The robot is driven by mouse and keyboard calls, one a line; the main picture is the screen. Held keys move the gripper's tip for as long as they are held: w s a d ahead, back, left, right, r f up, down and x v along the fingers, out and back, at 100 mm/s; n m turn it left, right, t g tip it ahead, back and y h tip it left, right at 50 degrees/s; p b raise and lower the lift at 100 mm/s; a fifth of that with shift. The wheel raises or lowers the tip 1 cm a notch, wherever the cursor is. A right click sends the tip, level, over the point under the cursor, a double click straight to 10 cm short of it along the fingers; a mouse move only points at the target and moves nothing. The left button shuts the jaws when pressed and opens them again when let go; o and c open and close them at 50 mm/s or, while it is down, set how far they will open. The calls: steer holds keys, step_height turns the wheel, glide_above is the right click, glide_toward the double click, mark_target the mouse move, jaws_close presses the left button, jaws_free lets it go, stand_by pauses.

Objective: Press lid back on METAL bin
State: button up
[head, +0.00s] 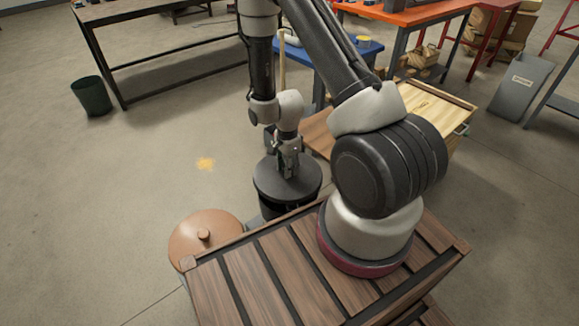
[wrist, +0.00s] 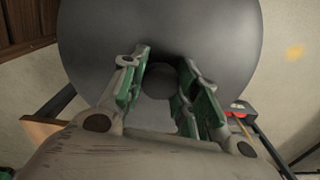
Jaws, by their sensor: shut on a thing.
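A round dark grey lid (head: 268,185) is at the centre of the head view, over a black bin (head: 300,212). My gripper (head: 287,172) points down at the lid and is shut on its knob. In the wrist view the lid (wrist: 100,45) fills the upper middle, and its round knob (wrist: 160,82) sits between the two green-padded fingers of the gripper (wrist: 160,88). The lid looks roughly level and centred over the bin; I cannot tell whether it is fully seated on the rim. No bin label is readable.
A copper-brown lidded bin (head: 205,240) stands at front left, beside the slatted wooden top (head: 255,280). A light wooden crate (head: 432,103) and blue table (head: 313,62) are behind right. A dark green bucket (head: 92,96) stands far left. The left floor is open, with a yellow spot (head: 205,164).

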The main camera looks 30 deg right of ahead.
step_height(320, 180, down, 6)
stand_by(0.6)
steer(key=shift+f, duration=0.15)
stand_by(1.8)
steer(key=o, duration=1.7)
steer(key=shift+c, duration=0.2)
steer(key=shift+r, duration=3.5)
jaws_close()
